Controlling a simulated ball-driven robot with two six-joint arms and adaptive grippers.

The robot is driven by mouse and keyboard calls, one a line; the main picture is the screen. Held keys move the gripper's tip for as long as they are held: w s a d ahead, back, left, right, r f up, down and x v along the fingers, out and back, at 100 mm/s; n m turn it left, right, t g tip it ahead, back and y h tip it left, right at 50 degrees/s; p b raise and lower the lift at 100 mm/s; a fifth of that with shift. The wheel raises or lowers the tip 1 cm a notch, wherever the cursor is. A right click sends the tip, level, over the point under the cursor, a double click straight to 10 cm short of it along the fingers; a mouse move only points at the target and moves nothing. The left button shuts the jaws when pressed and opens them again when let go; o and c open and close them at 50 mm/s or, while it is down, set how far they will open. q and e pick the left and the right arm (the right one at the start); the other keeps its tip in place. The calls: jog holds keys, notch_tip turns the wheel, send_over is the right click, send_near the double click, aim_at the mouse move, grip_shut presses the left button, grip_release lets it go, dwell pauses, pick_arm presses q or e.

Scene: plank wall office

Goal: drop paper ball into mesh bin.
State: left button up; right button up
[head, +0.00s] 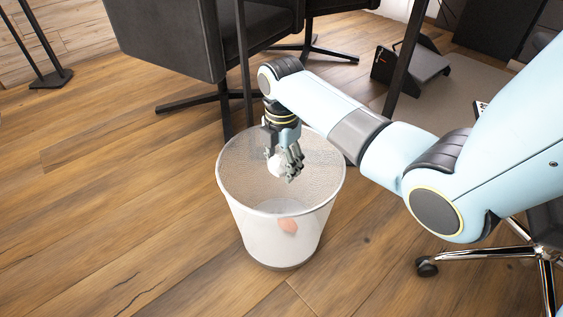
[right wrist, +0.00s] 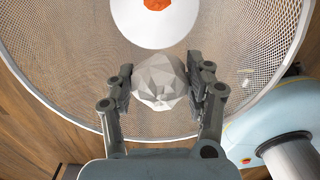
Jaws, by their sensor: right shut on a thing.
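The white mesh bin (head: 262,222) stands upright on the wood floor in the middle of the head view. Its mesh wall also fills much of the right wrist view (right wrist: 60,70). My right gripper (head: 285,165) is over the bin's opening, pointing down. It is shut on a crumpled white paper ball (right wrist: 160,82), held between both fingers; the ball also shows in the head view (head: 276,166). An orange thing (head: 288,225) shows through the bin's wall, and at the bottom in the right wrist view (right wrist: 157,4). My left gripper is not in view.
A dark office chair (head: 170,40) stands behind the bin, with a thin dark post (head: 244,70) close by. Another chair base (head: 490,254) is at the lower right. The wood floor left of the bin is clear.

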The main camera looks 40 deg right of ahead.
aim_at(282, 156)
jog(key=o, duration=0.8)
jog(key=shift+r, duration=0.1)
notch_tip(282, 156, up, 12)
jog(key=shift+f, duration=0.1)
dwell(0.4)
